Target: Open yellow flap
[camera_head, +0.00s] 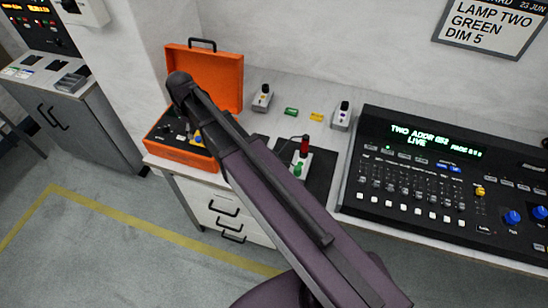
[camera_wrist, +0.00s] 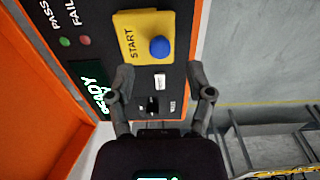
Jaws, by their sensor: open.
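A yellow flap (camera_wrist: 146,38) marked START, with a round blue knob on it, lies on the black panel in the upper middle of the wrist view. It looks flat against the panel. The flap (camera_head: 197,136) also shows small in the head view, inside the open orange case (camera_head: 185,153), partly behind my arm. My gripper (camera_wrist: 162,84) is open and empty in the wrist view. Its two fingers are apart, just below the flap in the picture, with a small white label and a black switch between them. I cannot tell the height of the fingertips above the panel.
The orange case lid (camera_head: 215,80) stands raised behind the panel. A READY display (camera_wrist: 92,88) and PASS and FAIL lights sit left of the fingers. The floor in front is clear.

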